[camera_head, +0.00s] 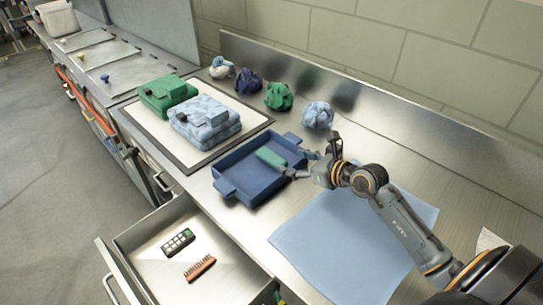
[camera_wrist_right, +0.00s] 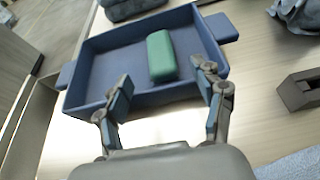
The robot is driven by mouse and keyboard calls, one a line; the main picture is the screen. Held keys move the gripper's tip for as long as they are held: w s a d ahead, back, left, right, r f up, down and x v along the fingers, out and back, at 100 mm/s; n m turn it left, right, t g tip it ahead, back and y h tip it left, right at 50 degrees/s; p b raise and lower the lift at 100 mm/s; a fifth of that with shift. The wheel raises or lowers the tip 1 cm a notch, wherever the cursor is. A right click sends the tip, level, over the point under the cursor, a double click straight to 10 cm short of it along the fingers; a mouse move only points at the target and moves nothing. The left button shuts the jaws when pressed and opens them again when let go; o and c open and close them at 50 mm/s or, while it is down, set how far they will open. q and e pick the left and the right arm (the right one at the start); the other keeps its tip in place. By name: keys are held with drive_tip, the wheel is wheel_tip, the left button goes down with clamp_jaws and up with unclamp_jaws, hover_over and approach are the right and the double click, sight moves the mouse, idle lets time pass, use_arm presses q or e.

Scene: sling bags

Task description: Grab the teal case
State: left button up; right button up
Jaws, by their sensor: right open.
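The teal case (camera_head: 270,157) is a small rounded block lying inside a blue tray (camera_head: 229,189) on the steel counter. In the right wrist view the teal case (camera_wrist_right: 161,56) rests on the floor of the tray (camera_wrist_right: 85,102), toward its right side. My right gripper (camera_head: 309,164) is at the tray's right edge in the head view. In the wrist view my right gripper (camera_wrist_right: 164,93) is open and empty, its fingers spread over the tray's near wall, with the case just beyond and between them. My left gripper is not in view.
Folded green (camera_head: 166,94) and light blue (camera_head: 205,122) bundles lie on a white board left of the tray. Several crumpled cloth bundles, one pale blue (camera_head: 317,115), line the back. A blue mat (camera_head: 350,245) lies in front. An open drawer (camera_head: 150,232) holds a brush (camera_head: 200,268).

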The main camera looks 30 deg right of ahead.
sight(273, 157)
drive_tip(key=x, duration=0.3)
drive_tip(key=shift+x, duration=0.85)
drive_tip(key=p+x, duration=0.1)
drive_tip(key=x, duration=0.2)
drive_tip(key=shift+w+a, duration=0.1)
drive_tip(key=shift+w, duration=0.2)
drive_tip(key=shift+w+a+f, duration=0.15)
drive_tip(key=shift+w+f, duration=0.1)
drive_tip(key=shift+w, duration=0.1)
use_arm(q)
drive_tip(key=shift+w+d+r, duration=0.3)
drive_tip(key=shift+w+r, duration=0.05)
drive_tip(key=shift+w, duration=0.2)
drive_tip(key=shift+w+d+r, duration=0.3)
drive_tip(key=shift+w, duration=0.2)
use_arm(e)
drive_tip(key=c, duration=1)
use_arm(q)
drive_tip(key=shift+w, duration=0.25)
use_arm(e)
drive_tip(key=shift+c, duration=1.2)
